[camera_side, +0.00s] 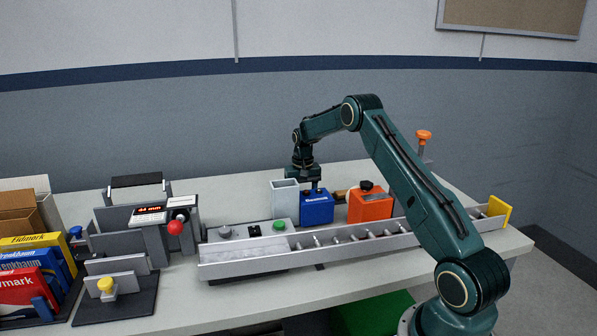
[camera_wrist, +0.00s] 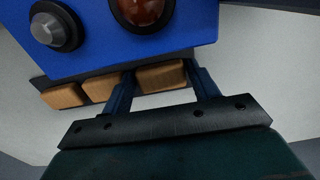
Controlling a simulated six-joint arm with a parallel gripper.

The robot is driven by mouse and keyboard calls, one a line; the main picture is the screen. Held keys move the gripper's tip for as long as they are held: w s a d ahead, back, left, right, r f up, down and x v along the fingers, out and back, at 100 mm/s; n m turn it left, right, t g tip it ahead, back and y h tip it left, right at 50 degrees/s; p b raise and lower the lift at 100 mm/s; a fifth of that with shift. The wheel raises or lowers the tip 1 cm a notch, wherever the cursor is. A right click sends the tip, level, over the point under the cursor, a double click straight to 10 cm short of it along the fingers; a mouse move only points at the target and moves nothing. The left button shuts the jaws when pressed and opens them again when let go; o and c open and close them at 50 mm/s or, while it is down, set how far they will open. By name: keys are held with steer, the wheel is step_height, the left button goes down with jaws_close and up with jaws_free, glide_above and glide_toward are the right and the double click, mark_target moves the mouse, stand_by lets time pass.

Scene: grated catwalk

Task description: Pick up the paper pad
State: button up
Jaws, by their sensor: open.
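I cannot pick out a paper pad for certain in either view. In the wrist view, several tan blocks sit in a row in a dark holder beside a blue box (camera_wrist: 110,55). The rightmost tan block (camera_wrist: 160,77) appears between the fingertips of my gripper (camera_wrist: 160,73), which is open; I cannot tell whether they touch it. In the side view my gripper (camera_side: 312,184) points down at the blue box (camera_side: 317,209), around its back edge. A brown piece (camera_side: 340,194) shows behind, between the blue box and an orange box (camera_side: 370,206); the rest is hidden.
A grey open-topped bin (camera_side: 285,199) stands left of the blue box. A long metal rail (camera_side: 350,242) runs along the front. A grey device with a red ball (camera_side: 175,228) and several coloured boxes (camera_side: 40,262) stand at left. Bare tabletop (camera_side: 235,187) shows behind.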

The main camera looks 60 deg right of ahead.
steer(key=c, duration=0.6)
steer(key=shift+r, duration=0.15)
step_height(320, 180, up, 20)
steer(key=shift+f, duration=0.1)
stand_by(0.4)
stand_by(0.6)
steer(key=a, duration=0.4)
steer(key=s+a+f, duration=0.1)
steer(key=a, duration=0.7)
steer(key=shift+s+a+f, duration=0.15)
steer(key=shift+a+f, duration=0.1)
steer(key=shift+a, duration=0.05)
